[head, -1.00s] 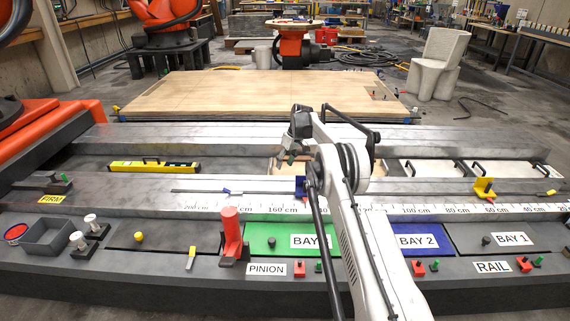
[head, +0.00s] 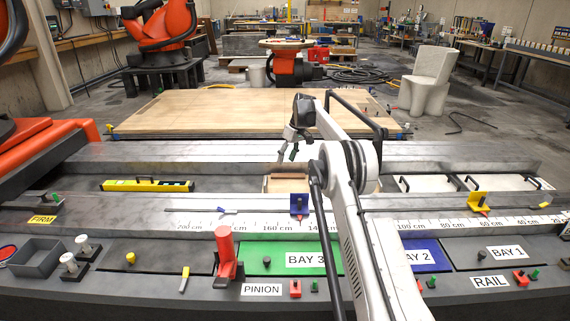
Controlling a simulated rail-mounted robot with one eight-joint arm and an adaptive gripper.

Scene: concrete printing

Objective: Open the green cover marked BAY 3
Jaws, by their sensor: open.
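The green cover (head: 257,251) marked BAY 3 lies flat and shut in the front bench, left of the blue cover (head: 420,247) marked BAY 2. A small dark knob (head: 267,261) stands on its left part. A red upright block (head: 225,255) stands at its left edge; I cannot tell whether it overlaps the cover. My gripper (head: 288,152) is open and empty, raised behind the cover, over the rear channel near a shallow wooden box.
A blue stop (head: 299,203) stands on the scale rail just behind the green cover. A yellow stop (head: 478,201) is farther right. A yellow level (head: 146,185) lies in the rear channel. A grey tray (head: 38,257) sits at the left.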

